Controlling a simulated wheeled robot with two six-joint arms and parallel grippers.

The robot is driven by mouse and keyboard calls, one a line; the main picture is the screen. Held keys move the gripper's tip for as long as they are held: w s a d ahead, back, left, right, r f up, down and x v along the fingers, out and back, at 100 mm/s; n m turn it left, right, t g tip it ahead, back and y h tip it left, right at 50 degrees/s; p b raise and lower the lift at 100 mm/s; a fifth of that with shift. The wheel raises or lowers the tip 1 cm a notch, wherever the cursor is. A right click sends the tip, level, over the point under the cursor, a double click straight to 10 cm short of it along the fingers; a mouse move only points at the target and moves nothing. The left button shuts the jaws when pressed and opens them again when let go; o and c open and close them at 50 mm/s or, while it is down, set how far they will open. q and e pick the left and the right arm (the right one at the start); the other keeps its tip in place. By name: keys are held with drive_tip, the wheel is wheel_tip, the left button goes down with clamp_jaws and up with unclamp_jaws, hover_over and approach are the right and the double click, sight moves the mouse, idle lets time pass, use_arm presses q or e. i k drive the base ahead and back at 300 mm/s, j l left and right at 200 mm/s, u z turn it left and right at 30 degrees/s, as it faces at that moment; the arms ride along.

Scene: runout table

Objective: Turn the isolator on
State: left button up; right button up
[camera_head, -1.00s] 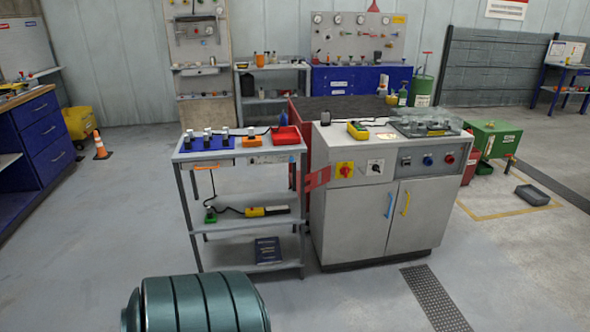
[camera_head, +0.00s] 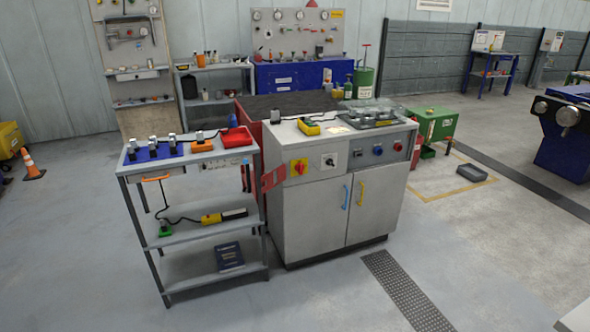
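The isolator (camera_head: 298,167), a red rotary handle on a yellow plate, sits on the front of the grey cabinet (camera_head: 312,213), upper left. The position of its handle is too small to read. To its right is a black rotary switch on a white plate (camera_head: 329,160). Further right a grey panel carries a blue knob (camera_head: 377,150) and a red knob (camera_head: 397,146). Neither of my grippers is in the camera_head view.
A grey shelf trolley (camera_head: 196,152) stands against the cabinet's left side, with a red tray (camera_head: 235,138) on top. A red flap (camera_head: 273,178) hangs between them. The floor in front is clear, with a dark grating (camera_head: 405,290).

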sight(300, 167)
drive_tip(key=i+l, duration=0.25)
drive_tip(key=i, duration=0.2)
drive_tip(key=i+l+z, duration=0.1)
drive_tip(key=i+l, duration=0.15)
drive_tip(key=i, duration=0.2)
drive_tip(key=i+l+z, duration=0.1)
drive_tip(key=i, duration=0.3)
drive_tip(key=l, duration=0.1)
